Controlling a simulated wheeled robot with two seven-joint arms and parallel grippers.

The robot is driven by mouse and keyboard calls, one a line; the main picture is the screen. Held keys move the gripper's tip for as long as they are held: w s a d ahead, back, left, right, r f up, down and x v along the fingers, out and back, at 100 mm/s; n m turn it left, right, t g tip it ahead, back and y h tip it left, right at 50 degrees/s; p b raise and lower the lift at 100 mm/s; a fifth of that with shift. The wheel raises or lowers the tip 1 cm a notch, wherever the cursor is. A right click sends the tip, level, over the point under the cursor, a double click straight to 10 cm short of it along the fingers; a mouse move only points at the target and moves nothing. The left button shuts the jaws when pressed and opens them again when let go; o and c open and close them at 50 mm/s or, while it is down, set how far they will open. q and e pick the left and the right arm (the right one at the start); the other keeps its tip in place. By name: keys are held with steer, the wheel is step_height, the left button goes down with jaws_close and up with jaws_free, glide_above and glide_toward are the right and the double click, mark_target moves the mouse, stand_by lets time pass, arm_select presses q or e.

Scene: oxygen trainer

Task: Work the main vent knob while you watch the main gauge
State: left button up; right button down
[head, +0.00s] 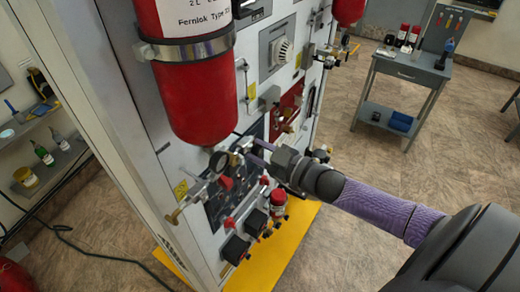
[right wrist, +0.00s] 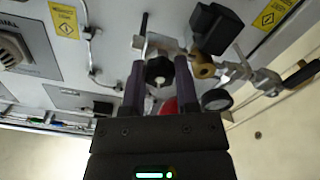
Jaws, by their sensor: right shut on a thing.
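A black lobed knob (right wrist: 159,72), which I take to be the main vent knob, sits between the two fingers of my right gripper (right wrist: 159,64) in the right wrist view. The fingers are shut on its sides. In the head view my right gripper (head: 258,152) reaches in from the right to the panel front, just below and right of a red cylinder, and hides the knob. A small round gauge (head: 219,161) is left of the gripper; a round gauge (right wrist: 216,100) also shows right of the fingers in the right wrist view. I cannot read either dial. My left gripper is out of view.
The red cylinder (head: 198,90) hangs on the grey panel (head: 150,120) close above the gripper. Valves with red and black parts (head: 236,249) stick out lower down. A yellow floor plate (head: 292,232) lies at the panel's foot. A grey side table (head: 412,68) stands at the back right.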

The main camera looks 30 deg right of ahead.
steer(key=shift+n+p, duration=0.3)
steer(key=shift+n, duration=1.8)
steer(key=shift+c, duration=1.8)
jaws_free()
steer(key=v, duration=1)
steer(key=shift+f, duration=0.1)
